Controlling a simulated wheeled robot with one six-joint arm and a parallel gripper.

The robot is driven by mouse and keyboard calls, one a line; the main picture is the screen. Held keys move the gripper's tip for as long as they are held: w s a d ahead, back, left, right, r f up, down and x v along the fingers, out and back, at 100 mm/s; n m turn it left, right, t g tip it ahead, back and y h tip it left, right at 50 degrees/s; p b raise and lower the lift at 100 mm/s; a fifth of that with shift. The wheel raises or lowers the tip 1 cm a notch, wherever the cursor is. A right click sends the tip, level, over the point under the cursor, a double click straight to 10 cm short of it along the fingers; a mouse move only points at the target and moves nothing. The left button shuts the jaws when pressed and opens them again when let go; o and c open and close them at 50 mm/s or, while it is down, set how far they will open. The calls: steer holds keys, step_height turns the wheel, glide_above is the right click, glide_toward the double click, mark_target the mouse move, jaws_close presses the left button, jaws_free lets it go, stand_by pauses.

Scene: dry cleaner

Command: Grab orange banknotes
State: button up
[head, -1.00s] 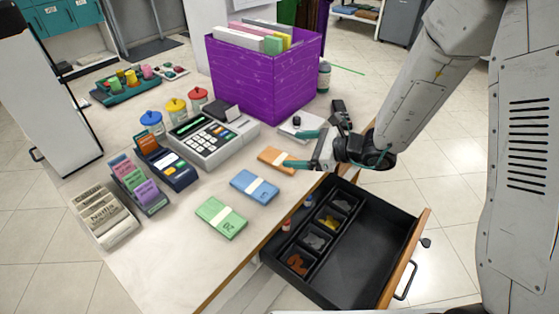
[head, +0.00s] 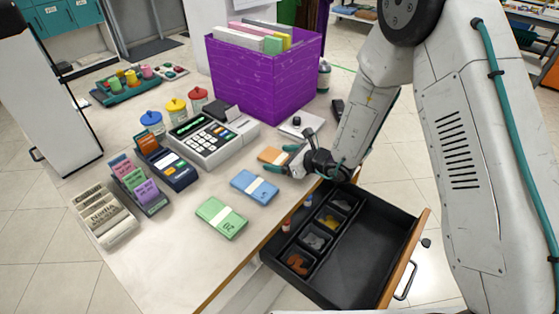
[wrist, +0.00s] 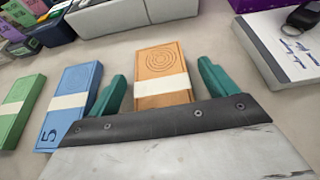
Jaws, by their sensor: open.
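The orange banknotes (head: 270,155) lie flat on the counter as a stack with a white band. In the wrist view the orange stack (wrist: 160,62) lies between the two teal fingers, its near end hidden by my gripper's body. My gripper (head: 283,158) is low over the counter at the stack's right end, its fingers open on either side of it. In the wrist view my gripper (wrist: 164,88) shows a gap between each finger and the stack.
Blue banknotes (head: 254,187) and green banknotes (head: 221,217) lie to the left along the counter. A cash register (head: 212,140), a purple box (head: 262,80) and a white box (head: 302,126) stand behind. An open black drawer (head: 365,250) is below the counter edge.

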steer(key=c, duration=1.1)
